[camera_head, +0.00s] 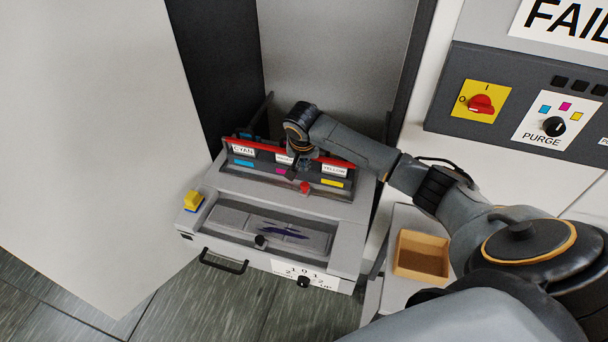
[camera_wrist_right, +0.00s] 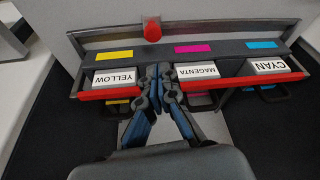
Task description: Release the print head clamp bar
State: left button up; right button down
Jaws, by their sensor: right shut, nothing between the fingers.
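The red clamp bar (camera_head: 256,147) runs across the row of print heads labelled CYAN, MAGENTA and YELLOW in the head view. In the right wrist view the bar (camera_wrist_right: 240,82) passes below the labels. My right gripper (camera_head: 302,167) is over the middle of the bar. In the right wrist view its closed fingertips (camera_wrist_right: 158,70) are between the YELLOW (camera_wrist_right: 115,77) and MAGENTA (camera_wrist_right: 198,71) labels, hiding part of the bar. It is shut and empty; I cannot tell whether it touches the bar. A red knob (camera_head: 305,187) stands in front of the heads. My left gripper is out of view.
A grey tray with a dark-stained panel (camera_head: 230,217) and black handle (camera_head: 223,262) is in front. An orange bin (camera_head: 421,256) is at right. A control panel with a red switch (camera_head: 481,104) is at upper right.

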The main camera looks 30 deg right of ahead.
jog(key=x, duration=0.8)
jog(key=shift+f+p, duration=0.3)
